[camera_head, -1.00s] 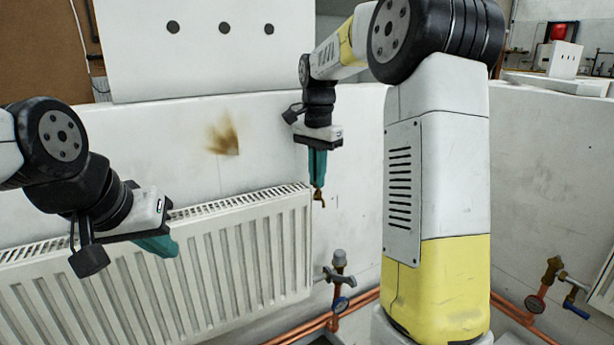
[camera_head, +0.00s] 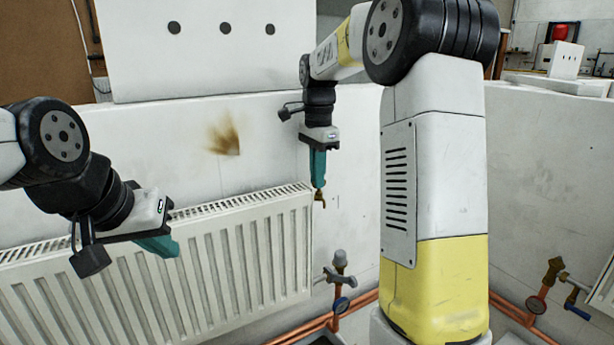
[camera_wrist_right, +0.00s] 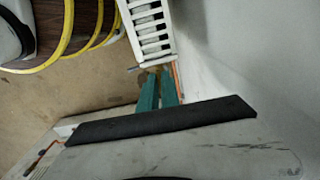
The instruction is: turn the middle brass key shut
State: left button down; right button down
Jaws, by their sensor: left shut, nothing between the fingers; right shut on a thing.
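My right gripper (camera_head: 318,187) points straight down at the top right end of the white radiator (camera_head: 235,255). Its teal fingers are shut on a small brass key (camera_head: 321,200), which shows just below the tips. In the right wrist view the brass (camera_wrist_right: 154,70) is partly hidden behind the fingertips. Whether the key is seated on the radiator or how far it is turned I cannot tell. My left gripper (camera_head: 168,248) is shut and empty, in front of the radiator's top left part.
Copper pipes (camera_head: 365,298) run low along the wall. Another brass valve (camera_head: 552,268) with a blue handle is at the far right.

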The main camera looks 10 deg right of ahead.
jog(key=shift+r, duration=0.1)
jog(key=c, duration=1.9)
grip_release()
notch_tip(320, 180, up, 8)
jog(key=shift+f, duration=0.2)
jog(key=shift+r, duration=0.1)
